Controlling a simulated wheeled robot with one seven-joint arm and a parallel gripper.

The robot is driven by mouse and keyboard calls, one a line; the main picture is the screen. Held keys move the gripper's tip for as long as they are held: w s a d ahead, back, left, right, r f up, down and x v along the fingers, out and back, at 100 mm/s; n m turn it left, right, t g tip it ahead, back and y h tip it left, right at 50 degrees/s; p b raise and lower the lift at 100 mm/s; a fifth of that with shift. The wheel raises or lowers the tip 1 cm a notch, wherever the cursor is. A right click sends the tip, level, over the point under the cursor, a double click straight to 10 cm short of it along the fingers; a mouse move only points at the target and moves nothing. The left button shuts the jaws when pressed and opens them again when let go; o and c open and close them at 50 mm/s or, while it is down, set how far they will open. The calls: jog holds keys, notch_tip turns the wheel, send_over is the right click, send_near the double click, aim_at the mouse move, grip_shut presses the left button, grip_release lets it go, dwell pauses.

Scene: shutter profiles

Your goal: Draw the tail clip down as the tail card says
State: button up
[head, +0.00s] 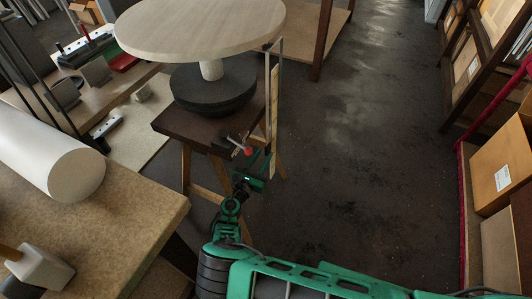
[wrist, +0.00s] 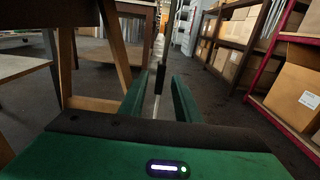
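My gripper (head: 262,164) is beside the right edge of the dark table, below the round wooden top. In the wrist view its two green fingers (wrist: 158,88) stand apart. A thin upright strip with a dark lower piece (wrist: 160,78) and a pale, clear-looking part (wrist: 158,48) shows in line with the gap; I cannot tell whether it lies between the fingers or beyond. In the head view a narrow upright frame with a cream strip (head: 274,98) rises just above the gripper. A red ball (head: 248,150) on a rod is close by. I cannot make out the tail clip or read any card.
The dark table (head: 172,127) carries a black round base (head: 213,92) and a pale round top (head: 200,28). A brown bench with a white roll (head: 75,174) stands at left. Shelves with cartons (head: 500,165) line the right. The floor between is clear.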

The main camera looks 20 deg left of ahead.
jog(key=shift+w+d, duration=0.1)
jog(key=shift+w, duration=1.2)
jog(key=shift+c, duration=0.3)
grip_shut()
jog(key=shift+r, duration=0.6)
jog(key=shift+o, duration=0.3)
grip_release()
jog(key=s, duration=1)
jog(key=shift+s+a, duration=0.35)
jog(key=shift+a, duration=0.05)
